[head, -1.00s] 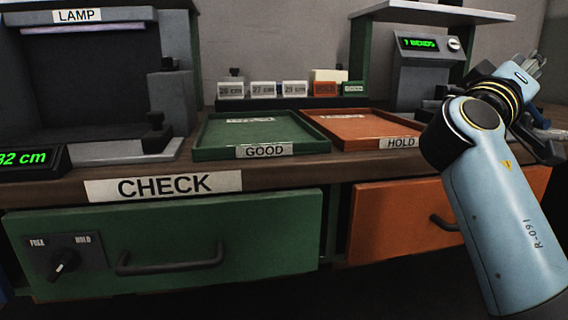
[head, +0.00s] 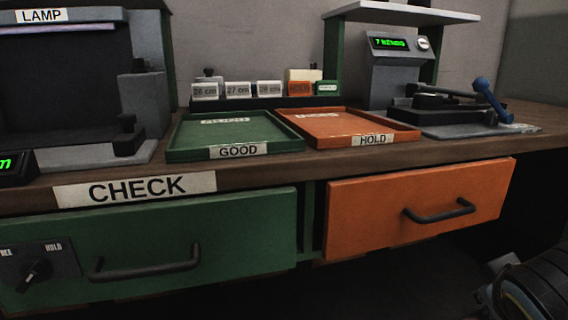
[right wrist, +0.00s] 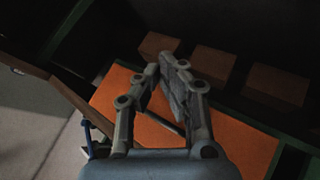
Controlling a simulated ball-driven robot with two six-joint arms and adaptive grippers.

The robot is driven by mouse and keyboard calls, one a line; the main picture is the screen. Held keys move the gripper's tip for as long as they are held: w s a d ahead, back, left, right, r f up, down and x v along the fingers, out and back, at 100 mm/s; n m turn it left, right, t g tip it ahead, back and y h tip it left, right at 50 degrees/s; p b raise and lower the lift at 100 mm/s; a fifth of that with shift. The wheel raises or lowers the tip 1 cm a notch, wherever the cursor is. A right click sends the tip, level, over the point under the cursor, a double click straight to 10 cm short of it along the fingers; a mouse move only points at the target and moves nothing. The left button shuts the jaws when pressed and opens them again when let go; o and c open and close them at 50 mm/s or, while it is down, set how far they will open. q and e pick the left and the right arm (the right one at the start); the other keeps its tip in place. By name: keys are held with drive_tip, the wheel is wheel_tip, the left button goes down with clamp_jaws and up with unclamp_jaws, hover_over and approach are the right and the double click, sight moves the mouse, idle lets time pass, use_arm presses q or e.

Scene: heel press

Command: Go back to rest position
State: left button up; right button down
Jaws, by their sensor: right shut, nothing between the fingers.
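My right gripper (right wrist: 165,72) shows in the right wrist view with its fingers together and nothing between them. Behind it lies an orange surface (right wrist: 110,98) with a dark bar partly hidden by the fingers. In the head view only a dark, ringed part of my right arm shows at the lower right corner, below the bench; its gripper is out of that view. My left gripper is in neither view.
The bench carries a green GOOD tray (head: 190,151), an orange HOLD tray (head: 390,132) and a press with a blue-knobbed lever (head: 487,92). Below are a green drawer (head: 240,230) and an orange drawer (head: 360,205), both with handles. Brown blocks (right wrist: 212,65) show in the wrist view.

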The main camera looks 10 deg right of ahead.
drive_tip(key=s+a+f+n+g+y, duration=0.1)
drive_tip(key=s+a+f+g+y, duration=0.15)
drive_tip(key=s+a+f, duration=0.35)
drive_tip(key=s+a+f+n+g+y, duration=0.15)
drive_tip(key=s+a+y, duration=0.25)
drive_tip(key=s, duration=0.4)
drive_tip(key=s+d+f+m+g+p, duration=0.1)
drive_tip(key=s+f+p, duration=0.1)
drive_tip(key=f, duration=0.9)
drive_tip(key=s+d+f+p, duration=0.2)
drive_tip(key=f, duration=0.8)
use_arm(q)
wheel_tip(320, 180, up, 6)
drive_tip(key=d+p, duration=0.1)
drive_tip(key=p, duration=0.2)
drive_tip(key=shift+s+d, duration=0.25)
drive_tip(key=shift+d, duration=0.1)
use_arm(e)
drive_tip(key=s+f, duration=0.5)
drive_tip(key=s, duration=0.4)
drive_tip(key=s+f+g, duration=0.1)
drive_tip(key=s+f, duration=0.5)
drive_tip(key=s, duration=0.2)
drive_tip(key=shift+s+d, duration=0.4)
drive_tip(key=shift+d, duration=0.05)
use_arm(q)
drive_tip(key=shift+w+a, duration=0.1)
use_arm(e)
drive_tip(key=shift+f+m, duration=0.1)
drive_tip(key=shift+m, duration=0.15)
